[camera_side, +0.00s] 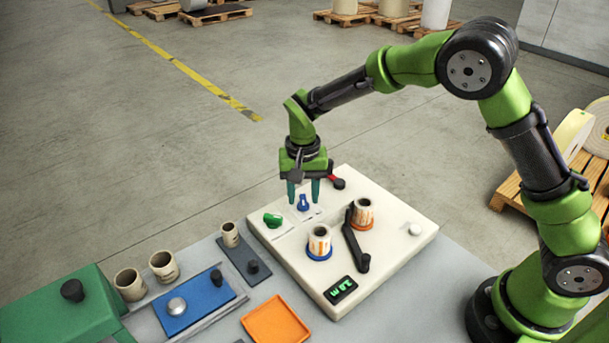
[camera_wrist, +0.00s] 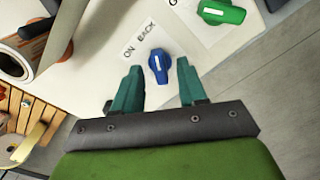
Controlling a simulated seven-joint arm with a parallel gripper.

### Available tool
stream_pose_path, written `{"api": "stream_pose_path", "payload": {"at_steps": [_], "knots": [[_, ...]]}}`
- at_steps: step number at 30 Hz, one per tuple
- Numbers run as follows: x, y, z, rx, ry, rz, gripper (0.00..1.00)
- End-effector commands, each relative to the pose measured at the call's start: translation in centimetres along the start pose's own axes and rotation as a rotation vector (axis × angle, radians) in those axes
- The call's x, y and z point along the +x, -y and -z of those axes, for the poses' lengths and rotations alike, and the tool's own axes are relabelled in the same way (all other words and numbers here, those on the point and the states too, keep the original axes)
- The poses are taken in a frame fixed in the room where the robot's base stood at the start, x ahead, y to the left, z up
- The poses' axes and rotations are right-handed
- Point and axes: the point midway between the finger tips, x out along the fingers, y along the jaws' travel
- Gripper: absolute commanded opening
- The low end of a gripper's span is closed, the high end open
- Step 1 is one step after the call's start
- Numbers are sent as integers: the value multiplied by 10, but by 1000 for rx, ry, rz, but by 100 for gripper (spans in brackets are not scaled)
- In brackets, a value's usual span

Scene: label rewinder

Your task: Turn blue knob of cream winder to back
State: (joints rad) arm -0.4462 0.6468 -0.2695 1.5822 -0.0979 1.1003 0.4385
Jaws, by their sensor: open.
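The cream winder (camera_side: 388,262) is a flat slab-like unit on the grey bench. In the wrist view the blue knob (camera_wrist: 160,65) has a white pointer mark and stands beside a label reading "ON" and "BACK" (camera_wrist: 139,42). My gripper (camera_side: 303,200) is above the knob with its teal fingers apart. In the wrist view the two fingertips of my gripper (camera_wrist: 158,72) lie on either side of the knob. I cannot tell whether either finger touches it.
A green knob (camera_side: 272,220) is left of the blue one, and a red-handled lever (camera_side: 338,182) is to the right. Two spools, one on a blue ring (camera_side: 319,243) and one on an orange ring (camera_side: 363,212), flank a black arm (camera_side: 354,242). An orange tray (camera_side: 275,321) lies in front.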

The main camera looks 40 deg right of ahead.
Motion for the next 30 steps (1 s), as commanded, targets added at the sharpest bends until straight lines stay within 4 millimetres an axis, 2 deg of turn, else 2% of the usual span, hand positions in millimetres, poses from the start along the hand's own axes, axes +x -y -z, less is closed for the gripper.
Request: {"api": "stream_pose_path", "payload": {"at_steps": [5,12,18,24,30], "knots": [[-34,1,0,0,-3,6,42],[-95,1,1,2,-4,7,42],[-136,0,1,2,-3,4,42],[-157,0,0,3,-1,2,42],[-162,0,0,3,0,1,42]]}}
